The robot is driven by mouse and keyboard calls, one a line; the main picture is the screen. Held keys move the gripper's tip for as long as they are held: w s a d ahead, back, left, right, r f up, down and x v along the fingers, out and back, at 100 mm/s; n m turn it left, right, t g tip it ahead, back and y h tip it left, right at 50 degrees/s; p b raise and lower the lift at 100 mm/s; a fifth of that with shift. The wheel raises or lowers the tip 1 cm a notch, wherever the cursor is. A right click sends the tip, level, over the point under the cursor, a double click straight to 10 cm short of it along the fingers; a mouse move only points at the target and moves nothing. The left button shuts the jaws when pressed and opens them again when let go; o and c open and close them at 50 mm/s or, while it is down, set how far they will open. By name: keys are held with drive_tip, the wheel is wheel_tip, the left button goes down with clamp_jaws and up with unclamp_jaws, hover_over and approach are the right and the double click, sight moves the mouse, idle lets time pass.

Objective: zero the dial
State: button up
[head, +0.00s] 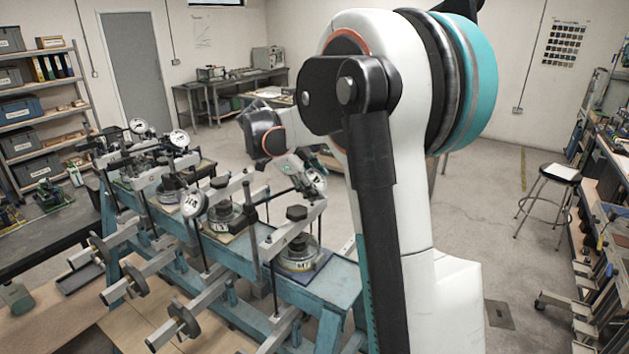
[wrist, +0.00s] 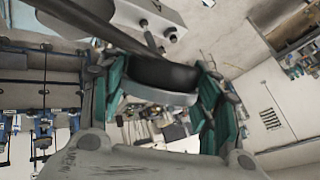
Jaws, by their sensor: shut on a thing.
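A blue steel bench (head: 325,285) carries a row of lever frames with round white-faced dials. The nearest dial (head: 316,182) is at the right end of the row, beside my gripper (head: 297,165). In the wrist view, the teal fingers of my gripper (wrist: 162,80) are shut on the dark, silver-rimmed body of a dial, one finger on each side. The dial's face is turned away in that view. In the head view its markings and pointer are too small to read. Other dials (head: 193,203) (head: 180,139) (head: 138,125) stand farther left.
Grey lever arms with round weights (head: 185,322) stick out toward the front left. A black upright lever (head: 250,230) stands close to the near frame. A stool (head: 550,200) stands at right. Open floor (head: 470,200) lies right of the bench.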

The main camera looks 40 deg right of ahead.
drive_tip(key=shift+m+g+y, duration=0.3)
drive_tip(key=shift+g+y, duration=0.1)
drive_tip(key=shift+y, duration=0.1)
drive_tip(key=shift+f, duration=0.1)
drive_tip(key=o, duration=1.1)
drive_tip(key=v, duration=1.2)
drive_tip(key=shift+w+d, duration=0.1)
drive_tip(key=shift+d, duration=0.1)
